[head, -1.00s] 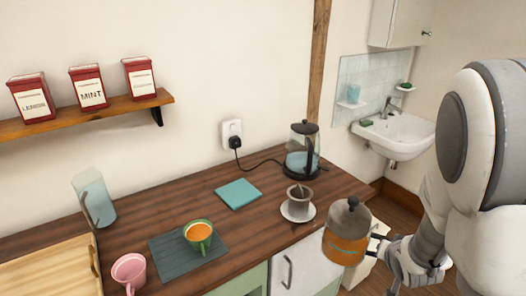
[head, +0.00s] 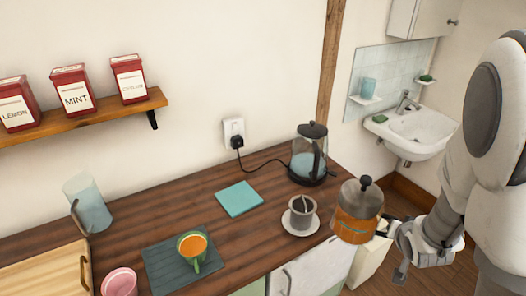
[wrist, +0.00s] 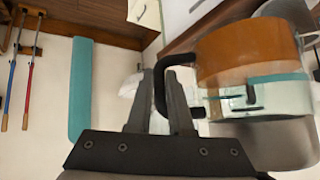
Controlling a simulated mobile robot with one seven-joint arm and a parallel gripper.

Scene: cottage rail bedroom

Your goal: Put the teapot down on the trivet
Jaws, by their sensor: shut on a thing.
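The teapot (head: 358,222) is a glass pot with orange tea and a grey knobbed lid. It is upright in the air at the counter's right front corner. My gripper (head: 390,230) is to its right, shut on its dark handle. In the wrist view my gripper's fingers (wrist: 160,105) are on either side of the black handle, and the teapot (wrist: 235,60) fills the right side. A flat teal square (head: 239,199), seemingly the trivet, lies bare on the counter, left of the teapot and towards the wall.
A grey cup on a saucer (head: 300,229) stands between the teal square and the teapot. A glass kettle (head: 308,158) stands behind it. A green cup (head: 192,247) is on a dark mat (head: 160,272). A pink mug (head: 119,283) is at the front left.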

